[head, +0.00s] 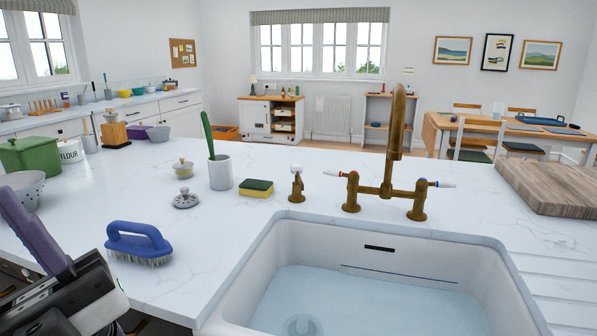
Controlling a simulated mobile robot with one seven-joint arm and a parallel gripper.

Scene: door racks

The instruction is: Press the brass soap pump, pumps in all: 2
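The brass soap pump (297,186) stands upright on the white worktop behind the sink's back left rim, left of the brass tap. It has a brass base and a pale head. Part of my gripper (35,232) shows at the lower left, with a purple piece pointing up and left above a dark body. It is well to the left of the pump and apart from it. Its fingertips are not clearly shown, so I cannot tell whether it is open or shut.
The brass tap (387,190) rises right of the pump. A yellow-green sponge (257,188), a white pot with a green-handled brush (220,172), a sink strainer (186,200) and a blue scrubbing brush (139,240) lie to the left. The sink (245,290) holds water. A wooden board (550,185) is at right.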

